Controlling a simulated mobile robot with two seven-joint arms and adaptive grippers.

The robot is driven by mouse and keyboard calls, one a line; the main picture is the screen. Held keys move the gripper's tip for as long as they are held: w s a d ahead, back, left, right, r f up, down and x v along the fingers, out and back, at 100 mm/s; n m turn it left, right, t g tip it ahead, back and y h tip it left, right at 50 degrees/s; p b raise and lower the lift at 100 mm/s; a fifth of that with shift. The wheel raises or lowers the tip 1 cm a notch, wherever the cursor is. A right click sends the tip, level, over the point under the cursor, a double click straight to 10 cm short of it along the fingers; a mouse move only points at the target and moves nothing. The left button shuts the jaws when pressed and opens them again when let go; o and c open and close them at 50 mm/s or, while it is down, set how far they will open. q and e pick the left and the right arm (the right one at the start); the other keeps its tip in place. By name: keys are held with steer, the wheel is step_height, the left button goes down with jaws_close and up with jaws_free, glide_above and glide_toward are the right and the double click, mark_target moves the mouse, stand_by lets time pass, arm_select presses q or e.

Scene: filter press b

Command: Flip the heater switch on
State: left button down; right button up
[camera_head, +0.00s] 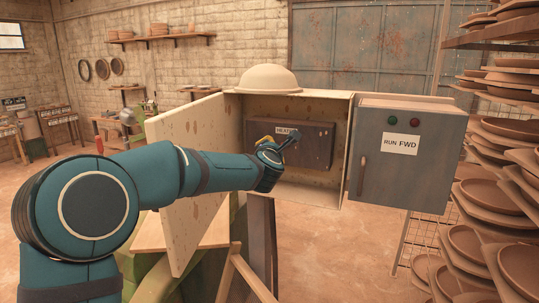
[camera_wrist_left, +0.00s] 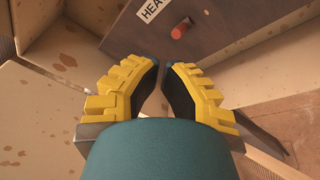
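The heater panel is a dark brown box (camera_head: 318,148) inside an open wooden cabinet, with a white label (camera_head: 286,130) partly hidden by my gripper. In the left wrist view the panel (camera_wrist_left: 215,25) carries a label starting "HEA" (camera_wrist_left: 153,9) and a red-orange switch knob (camera_wrist_left: 181,28) below it. The switch is not clear in the head view, where my gripper covers that area. My left gripper (camera_head: 278,143) is in front of the panel. In the wrist view its yellow-backed fingers (camera_wrist_left: 161,66) have a narrow empty gap between the tips, just short of the knob. My right gripper is not in view.
The cabinet's wooden door (camera_head: 192,185) stands open at the left. A pale dome (camera_head: 267,79) sits on top. A grey cabinet (camera_head: 405,155) labelled "RUN FWD", with red and green buttons and a lever, is at the right. Racks of brown plates (camera_head: 490,190) fill the far right.

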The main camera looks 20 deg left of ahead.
arm_select(q)
steer(key=v, duration=0.5)
steer(key=shift+s, duration=0.4)
